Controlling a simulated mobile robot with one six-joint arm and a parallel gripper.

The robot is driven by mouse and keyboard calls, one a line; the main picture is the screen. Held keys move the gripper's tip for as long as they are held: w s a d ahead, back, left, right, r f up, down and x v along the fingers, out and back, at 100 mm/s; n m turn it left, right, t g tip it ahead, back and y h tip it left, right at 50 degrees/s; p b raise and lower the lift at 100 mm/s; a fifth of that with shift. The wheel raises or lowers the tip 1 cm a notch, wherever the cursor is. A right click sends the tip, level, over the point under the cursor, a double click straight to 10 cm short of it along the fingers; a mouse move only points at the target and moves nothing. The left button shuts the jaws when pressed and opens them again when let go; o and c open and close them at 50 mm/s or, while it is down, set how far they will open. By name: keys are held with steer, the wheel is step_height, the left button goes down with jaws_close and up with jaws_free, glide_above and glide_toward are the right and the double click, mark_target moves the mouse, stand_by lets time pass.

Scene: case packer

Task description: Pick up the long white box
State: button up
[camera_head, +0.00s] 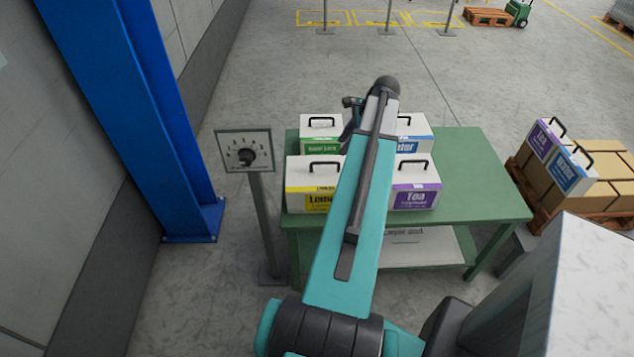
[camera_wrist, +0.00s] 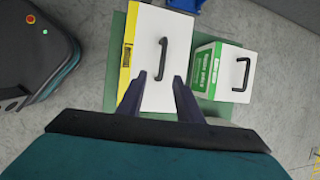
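The long white box (camera_wrist: 146,32) with a yellow label edge and black handle (camera_wrist: 162,60) lies under my gripper in the wrist view. In the head view this box (camera_head: 308,174), with a yellow "Lemon" label, stands at the front left of the green table, its right end behind my arm. My gripper (camera_wrist: 159,78) is open and empty. In the wrist view its two fingertips appear either side of the handle's near end; I cannot tell how high above it they are. In the head view my arm mostly hides the gripper.
A green-labelled white box (camera_wrist: 223,73) stands beside the long box. A purple Tea box (camera_head: 416,184) and a blue-labelled box (camera_head: 412,128) share the green table (camera_head: 480,178), whose right part is clear. A dial post (camera_head: 245,150) stands left; a loaded pallet (camera_head: 540,205) stands right.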

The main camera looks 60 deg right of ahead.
mark_target(327, 162)
steer(key=shift+w, duration=0.15)
steer(key=shift+p+x, duration=1.05)
steer(key=shift+x, duration=3.25)
steer(key=shift+f, duration=0.1)
steer(key=shift+p+x, duration=0.9)
steer(key=shift+x, duration=0.25)
steer(key=shift+p+x, duration=0.4)
steer(key=shift+x, duration=1)
steer(key=shift+w+d, duration=0.1)
steer(key=shift+w, duration=0.05)
jaws_close()
